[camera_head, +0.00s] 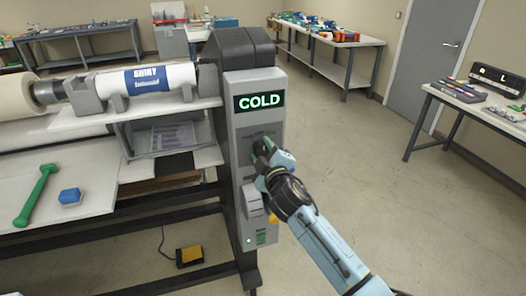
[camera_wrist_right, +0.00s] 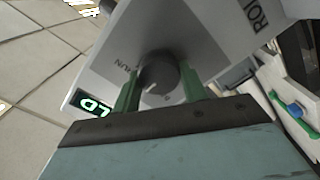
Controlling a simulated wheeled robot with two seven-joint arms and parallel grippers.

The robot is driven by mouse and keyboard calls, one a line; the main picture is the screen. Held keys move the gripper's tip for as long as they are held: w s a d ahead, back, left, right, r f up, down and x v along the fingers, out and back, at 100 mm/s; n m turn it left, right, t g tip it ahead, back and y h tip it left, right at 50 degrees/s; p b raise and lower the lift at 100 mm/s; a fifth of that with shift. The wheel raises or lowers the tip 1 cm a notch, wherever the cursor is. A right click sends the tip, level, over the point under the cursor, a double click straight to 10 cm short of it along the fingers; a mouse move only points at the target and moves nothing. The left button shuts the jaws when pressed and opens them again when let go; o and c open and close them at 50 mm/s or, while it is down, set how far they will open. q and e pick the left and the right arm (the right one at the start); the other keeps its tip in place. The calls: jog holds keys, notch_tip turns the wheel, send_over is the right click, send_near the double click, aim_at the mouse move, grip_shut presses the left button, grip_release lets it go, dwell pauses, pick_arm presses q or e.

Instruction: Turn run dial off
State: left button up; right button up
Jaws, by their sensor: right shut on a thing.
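The laminator's grey control panel (camera_head: 240,125) stands at the centre of the head view, with a display (camera_head: 259,100) reading "COLD" in green. My right gripper (camera_head: 264,150) is at the panel, below the display, and covers the dial there. In the right wrist view, the dark round run dial (camera_wrist_right: 159,74) sits between the two green fingers of my right gripper (camera_wrist_right: 158,90), which is shut on it. My left gripper is not in view.
A green-handled tool (camera_head: 36,194) and a blue block (camera_head: 70,196) lie on the white shelf at left. A yellow foot pedal (camera_head: 189,256) is on the floor below. Work tables stand along the walls, with open floor at right.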

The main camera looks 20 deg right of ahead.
dwell(0.3)
jog(key=o, duration=1)
jog(key=shift+s, duration=0.15)
jog(key=s, duration=1.3)
jog(key=shift+d+b, duration=0.25)
jog(key=shift+b, duration=0.1)
jog(key=shift+f, duration=0.1)
